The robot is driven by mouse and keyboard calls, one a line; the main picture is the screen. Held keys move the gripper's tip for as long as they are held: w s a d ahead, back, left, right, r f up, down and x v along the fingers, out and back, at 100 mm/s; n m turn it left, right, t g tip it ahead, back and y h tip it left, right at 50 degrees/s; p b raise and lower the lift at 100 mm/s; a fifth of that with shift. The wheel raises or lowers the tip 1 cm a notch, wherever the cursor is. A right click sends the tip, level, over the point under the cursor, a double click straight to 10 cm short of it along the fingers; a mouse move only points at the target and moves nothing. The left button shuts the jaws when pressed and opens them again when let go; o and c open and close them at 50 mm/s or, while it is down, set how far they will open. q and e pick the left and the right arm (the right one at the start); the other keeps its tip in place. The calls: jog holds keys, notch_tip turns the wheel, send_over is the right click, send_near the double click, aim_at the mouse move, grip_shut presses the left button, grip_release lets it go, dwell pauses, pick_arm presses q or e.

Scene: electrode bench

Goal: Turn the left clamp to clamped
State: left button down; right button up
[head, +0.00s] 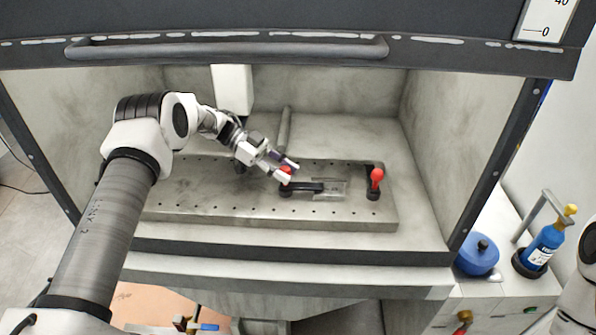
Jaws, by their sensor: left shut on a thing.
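The left clamp (303,188) is a black toggle clamp with a red knob, on the perforated metal plate (200,200) inside the hood. Its black arm lies toward the right, beside a small flat piece (330,188). My left gripper (289,171) is at the clamp's red knob (286,169), with its fingers shut on it and partly hiding it. The right clamp (374,184) stands on the right end of the plate with its red knob up. My right gripper is not in view; only a bit of white arm shows at the right edge.
The raised sash with its grey handle bar (230,47) crosses above the opening. The hood's side walls flank the plate. A blue round container (478,256) and a blue bottle (541,248) stand outside at the right. The plate's front left is clear.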

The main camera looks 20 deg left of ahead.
pick_arm(q)
jog(key=shift+s+d+f, duration=0.1)
jog(key=shift+f, duration=0.15)
jog(key=c, duration=1)
grip_release()
jog(key=shift+o, duration=0.9)
jog(key=shift+d, duration=0.1)
jog(key=shift+r, duration=0.15)
jog(key=v, duration=1.1)
jog(key=shift+w+a+r, duration=0.2)
jog(key=shift+w+a, duration=0.05)
jog(key=shift+a, duration=0.1)
